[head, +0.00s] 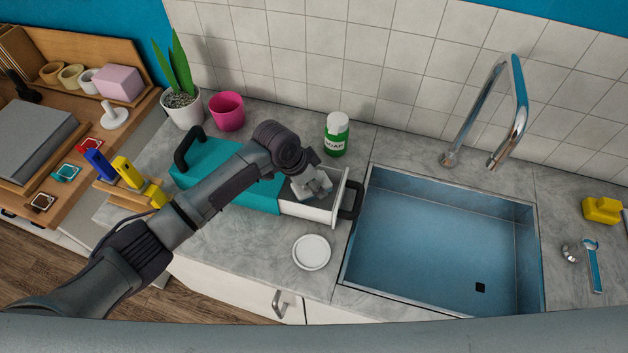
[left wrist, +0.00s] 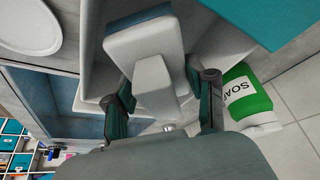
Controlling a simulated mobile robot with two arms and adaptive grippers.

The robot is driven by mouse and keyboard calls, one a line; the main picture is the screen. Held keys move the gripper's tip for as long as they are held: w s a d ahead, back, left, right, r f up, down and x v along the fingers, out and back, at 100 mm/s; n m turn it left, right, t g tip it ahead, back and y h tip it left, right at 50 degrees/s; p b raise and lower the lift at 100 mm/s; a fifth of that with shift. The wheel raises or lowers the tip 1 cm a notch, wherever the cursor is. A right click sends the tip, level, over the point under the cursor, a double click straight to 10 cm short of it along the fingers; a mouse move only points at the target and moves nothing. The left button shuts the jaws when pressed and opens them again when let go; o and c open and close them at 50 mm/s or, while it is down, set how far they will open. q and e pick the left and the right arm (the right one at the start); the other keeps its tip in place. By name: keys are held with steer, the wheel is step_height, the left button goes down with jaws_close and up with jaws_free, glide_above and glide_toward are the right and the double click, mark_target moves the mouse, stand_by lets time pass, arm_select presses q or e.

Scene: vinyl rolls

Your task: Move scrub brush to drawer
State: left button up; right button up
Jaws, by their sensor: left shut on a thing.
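The scrub brush (left wrist: 146,42) is a pale grey-white block with a stubby handle, held between the fingers of my left gripper (left wrist: 162,100) in the left wrist view. In the head view, my left gripper (head: 305,178) is over the open white drawer (head: 303,211), and the brush (head: 318,187) shows just below it. The drawer is pulled out to the right from a teal box (head: 243,186) with a dark handle. I cannot tell whether the brush touches the drawer floor. My right gripper is not in view.
A green soap bottle (head: 336,136) stands just behind the drawer. A white dish (head: 311,252) lies in front of it. The blue sink (head: 440,240) is to the right, close to the drawer's dark handle (head: 351,199). A pink cup (head: 228,111) and potted plant (head: 183,105) stand behind the box.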

arm_select(q)
steer(key=shift+f, duration=0.15)
steer(key=shift+f+b, duration=0.85)
steer(key=shift+f, duration=0.65)
steer(key=shift+f, duration=0.15)
steer(key=o, duration=1.2)
steer(key=shift+o, duration=0.4)
steer(key=shift+o, duration=1.2)
